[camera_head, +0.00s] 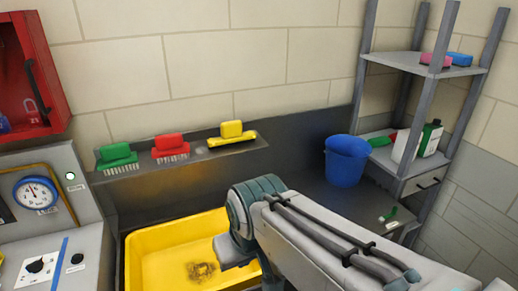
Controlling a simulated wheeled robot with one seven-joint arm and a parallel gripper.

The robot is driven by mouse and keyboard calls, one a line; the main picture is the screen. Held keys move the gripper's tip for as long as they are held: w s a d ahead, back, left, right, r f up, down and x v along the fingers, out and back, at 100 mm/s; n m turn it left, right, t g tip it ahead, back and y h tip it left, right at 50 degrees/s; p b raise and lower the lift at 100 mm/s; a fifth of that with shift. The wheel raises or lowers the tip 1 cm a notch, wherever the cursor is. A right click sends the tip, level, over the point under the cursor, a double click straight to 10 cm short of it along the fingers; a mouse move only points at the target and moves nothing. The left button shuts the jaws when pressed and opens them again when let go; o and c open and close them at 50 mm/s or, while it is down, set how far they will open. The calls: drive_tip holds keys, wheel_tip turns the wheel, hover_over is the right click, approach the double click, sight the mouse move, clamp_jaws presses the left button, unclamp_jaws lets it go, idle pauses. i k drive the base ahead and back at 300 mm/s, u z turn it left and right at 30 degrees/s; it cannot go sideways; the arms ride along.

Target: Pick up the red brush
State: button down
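The red brush (170,145) stands on a narrow grey wall ledge (200,157), with its white bristles facing down. It is between a green brush (117,154) on its left and a yellow brush (232,130) on its right, with a gap on both sides. My arm (300,225) reaches in from the lower right, with a joint to the right of and below the red brush, clear of it. My gripper's fingers do not show, so I cannot see whether they hold anything.
A yellow tub (160,250) with a brown stain lies below the ledge, partly behind my arm. A blue bucket (346,160) stands on the counter at right, beside a grey shelf rack (425,62) with bottles. A gauge panel (50,225) and red cabinet (50,60) are at left.

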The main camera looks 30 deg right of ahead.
sight(169, 145)
drive_tip(key=z, duration=0.85)
drive_tip(key=k, duration=1.15)
drive_tip(key=u, duration=0.4)
drive_tip(key=i, duration=0.85)
drive_tip(key=u, duration=0.5)
drive_tip(key=i, duration=0.65)
drive_tip(key=z, duration=0.15)
